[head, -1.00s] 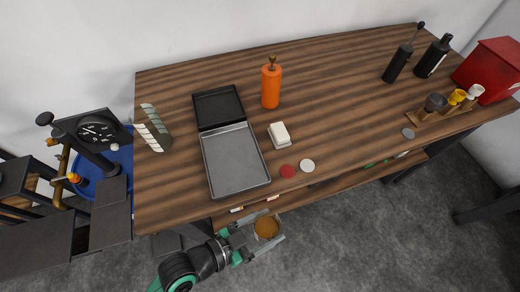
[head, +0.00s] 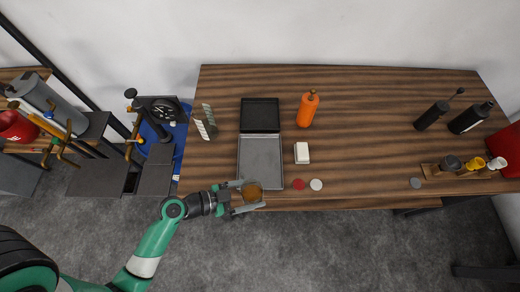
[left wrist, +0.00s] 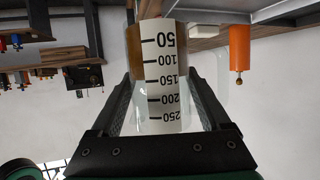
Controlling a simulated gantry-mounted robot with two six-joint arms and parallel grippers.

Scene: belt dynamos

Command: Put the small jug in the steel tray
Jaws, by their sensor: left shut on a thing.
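The small jug (head: 252,192) is clear, with brown contents and a white scale. My left gripper (head: 245,196) is shut on it, one finger on each side. The left wrist view shows the jug (left wrist: 162,90) between the fingers, with its numbers upside down in that picture. In the head view the jug overlaps the table's front edge; its height above the table is hard to tell. The steel tray (head: 260,160) is grey, shallow and empty, just behind the jug. My right gripper is in neither view.
A black tray (head: 260,116) adjoins the steel tray at the back. A white block (head: 302,153), an orange bottle (head: 308,108) and red and white discs (head: 298,184) are to the right. A clear vessel with white bands (head: 205,122) stands left. The table's middle right is clear.

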